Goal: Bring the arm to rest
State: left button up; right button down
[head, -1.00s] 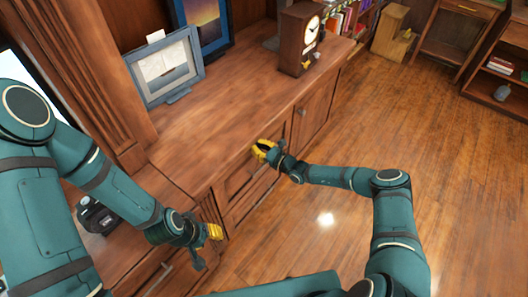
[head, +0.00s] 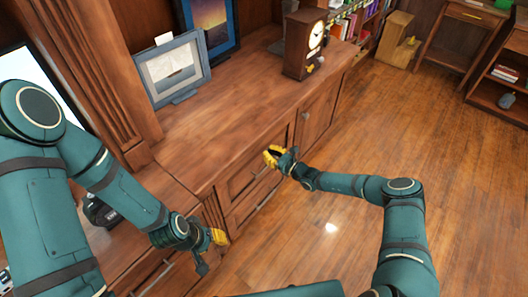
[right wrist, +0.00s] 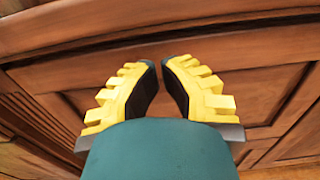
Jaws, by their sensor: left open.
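My right gripper (head: 269,155) is in front of the wood cabinet's drawer front (head: 243,180), near its upper edge. My left gripper (head: 219,238) is open and empty, low beside the cabinet's near corner. My left arm (head: 120,195) is bent in from the left, and my right arm (head: 390,188) reaches over the floor from the right.
The cabinet top (head: 225,120) holds a grey picture frame (head: 172,72), a blue-framed picture (head: 208,25) and a clock (head: 304,45). A black object (head: 100,212) sits on the lower surface behind my left arm. The wood floor (head: 440,130) on the right is clear.

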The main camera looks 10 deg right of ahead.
jog(key=p+v, duration=0.1)
jog(key=v, duration=0.8)
jog(key=shift+s+d+p, duration=0.2)
jog(key=shift+d+p, duration=0.1)
jog(key=s+a+n+g, duration=1.2)
jog(key=s+a+n, duration=0.1)
jog(key=s+a, duration=0.15)
jog(key=s+d+r+n+h, duration=0.2)
jog(key=s+r+n+h, duration=0.1)
jog(key=s+n, duration=0.3)
jog(key=s+d+r+n+h, duration=0.3)
jog(key=s+n+h, duration=0.2)
jog(key=s+n, duration=0.1)
jog(key=shift+d+r+n, duration=0.2)
jog(key=shift+d+n, duration=0.1)
jog(key=shift+n, duration=0.2)
jog(key=shift+s, duration=0.1)
